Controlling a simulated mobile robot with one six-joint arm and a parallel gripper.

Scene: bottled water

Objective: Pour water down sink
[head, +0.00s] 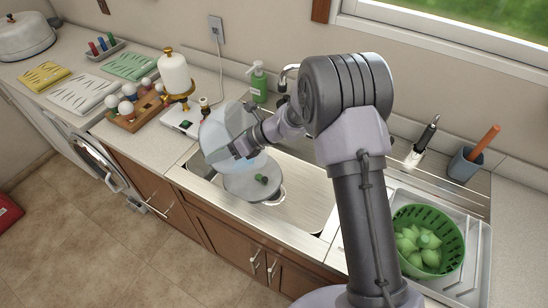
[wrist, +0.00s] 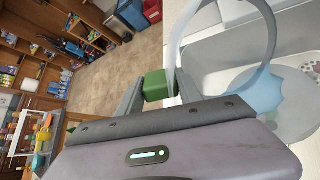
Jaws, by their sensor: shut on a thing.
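My gripper (head: 240,147) is shut on a clear, rounded container (head: 219,127) and holds it above the left part of the sink (head: 305,197). The container looks tilted. In the wrist view the clear container (wrist: 276,28) shows its curved rim, with pale blue water (wrist: 255,100) near its lower side. A green block (wrist: 158,86) shows between the dark fingers there; I cannot tell whether it belongs to the gripper. My arm hides part of the sink and the faucet (head: 284,80).
A green soap bottle (head: 258,82) stands behind the sink. A white dispenser (head: 174,75) and a wooden rack (head: 135,112) are on the left counter. A green colander (head: 428,214) and a cup (head: 467,164) stand right of the sink.

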